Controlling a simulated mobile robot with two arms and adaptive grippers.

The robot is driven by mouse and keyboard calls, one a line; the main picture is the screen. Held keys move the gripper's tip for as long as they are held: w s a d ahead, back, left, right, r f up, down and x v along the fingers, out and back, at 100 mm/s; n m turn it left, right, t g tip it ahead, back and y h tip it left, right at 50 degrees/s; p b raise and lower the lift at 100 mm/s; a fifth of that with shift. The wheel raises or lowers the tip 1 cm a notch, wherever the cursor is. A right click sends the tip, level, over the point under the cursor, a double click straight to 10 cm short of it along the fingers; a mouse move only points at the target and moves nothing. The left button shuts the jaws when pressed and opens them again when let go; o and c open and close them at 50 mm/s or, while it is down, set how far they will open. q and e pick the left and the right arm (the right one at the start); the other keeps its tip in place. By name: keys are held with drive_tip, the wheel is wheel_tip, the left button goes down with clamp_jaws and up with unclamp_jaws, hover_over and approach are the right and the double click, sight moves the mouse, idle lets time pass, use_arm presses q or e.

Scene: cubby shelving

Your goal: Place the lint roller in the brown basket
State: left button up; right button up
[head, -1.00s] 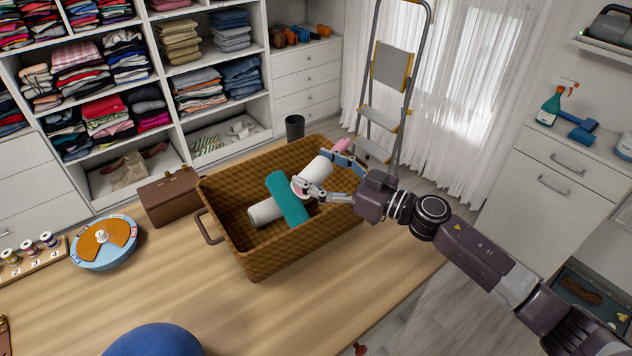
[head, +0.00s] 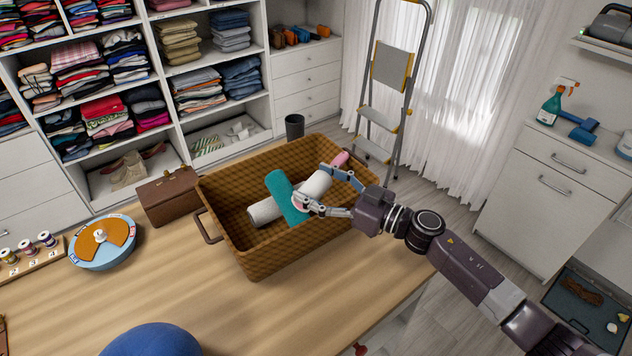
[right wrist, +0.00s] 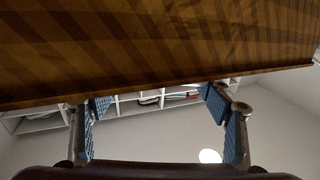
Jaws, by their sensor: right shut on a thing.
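The lint roller, a white roll (head: 317,185) with a pink handle (head: 342,158), lies low over the right part of the brown basket (head: 270,255) in the head view. My right gripper (head: 315,187) is shut on it, its fingers reaching over the basket's right side. I cannot tell whether the roller rests on anything. A teal roll (head: 286,196) and another whitish roll (head: 264,212) are inside the basket. My left gripper is not in view.
A brown box (head: 168,197) stands just left of the basket. A round blue and orange dial (head: 103,241), thread spools (head: 28,247) and a blue rounded object (head: 153,342) are farther left and in front. The tabletop (head: 300,300) before the basket is clear. A stepladder (head: 392,90) stands behind.

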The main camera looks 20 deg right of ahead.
drive_tip(key=o, duration=1.2)
drive_tip(key=shift+r, duration=0.1)
drive_tip(key=shift+r, duration=0.15)
drive_tip(key=shift+r+b+v, duration=0.15)
drive_tip(key=shift+b+v, duration=0.35)
drive_tip(key=shift+v, duration=1.5)
drive_tip(key=shift+r+b+v, duration=0.15)
drive_tip(key=shift+b+v, duration=0.3)
drive_tip(key=shift+v, duration=1.55)
drive_tip(key=shift+r+b+v, duration=0.15)
drive_tip(key=shift+b+v, duration=0.35)
drive_tip(key=shift+v, duration=1.55)
